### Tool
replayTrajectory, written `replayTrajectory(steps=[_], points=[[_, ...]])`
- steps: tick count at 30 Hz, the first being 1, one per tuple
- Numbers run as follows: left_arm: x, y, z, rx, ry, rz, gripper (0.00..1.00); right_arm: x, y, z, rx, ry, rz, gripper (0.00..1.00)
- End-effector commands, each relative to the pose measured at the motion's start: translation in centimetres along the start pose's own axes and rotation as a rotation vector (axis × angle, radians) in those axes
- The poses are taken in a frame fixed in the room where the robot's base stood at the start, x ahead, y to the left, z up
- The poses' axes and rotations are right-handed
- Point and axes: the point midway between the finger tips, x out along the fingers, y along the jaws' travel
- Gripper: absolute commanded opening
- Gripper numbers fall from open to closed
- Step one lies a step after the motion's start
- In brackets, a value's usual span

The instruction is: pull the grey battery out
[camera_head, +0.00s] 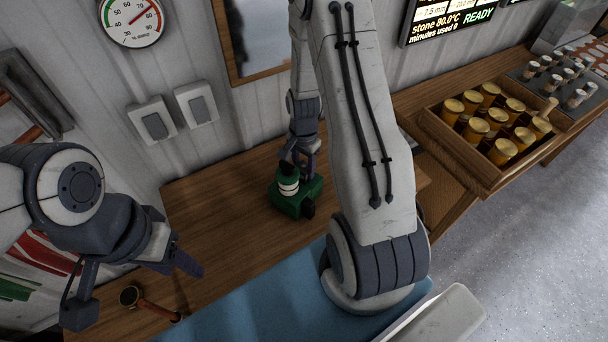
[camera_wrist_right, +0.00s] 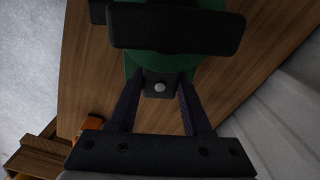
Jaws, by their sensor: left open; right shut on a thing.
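A green tool (camera_head: 297,200) with a white-banded, dark-topped cylinder (camera_head: 288,186) stands on the wooden bench below the wall. My right gripper (camera_head: 299,160) reaches down behind it. In the right wrist view, my right gripper (camera_wrist_right: 160,92) is shut on a dark grey block with a pale round button, the grey battery (camera_wrist_right: 159,76). The battery meets the green body (camera_wrist_right: 180,62), and a black bar-shaped part lies across the top of that view. The battery is hidden in the head view. My left gripper (camera_head: 138,290) is open and empty at the lower left.
A small brass-headed mallet (camera_head: 131,297) lies near my left gripper. A wooden crate (camera_head: 455,150) of gold-lidded jars stands at right, beside a tray of small vials (camera_head: 560,75). A blue surface (camera_head: 255,305) is in front. The bench middle left of the tool is clear.

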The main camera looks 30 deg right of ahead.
Motion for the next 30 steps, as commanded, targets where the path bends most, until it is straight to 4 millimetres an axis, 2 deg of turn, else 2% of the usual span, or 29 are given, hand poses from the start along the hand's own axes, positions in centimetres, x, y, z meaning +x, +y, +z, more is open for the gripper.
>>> replayTrajectory(steps=[30], points=[[-1.4,0.1,-0.1,0.0,0.0,0.0,0.5,-1.6,0.0,0.0,0.0,0.0,0.0,0.0]])
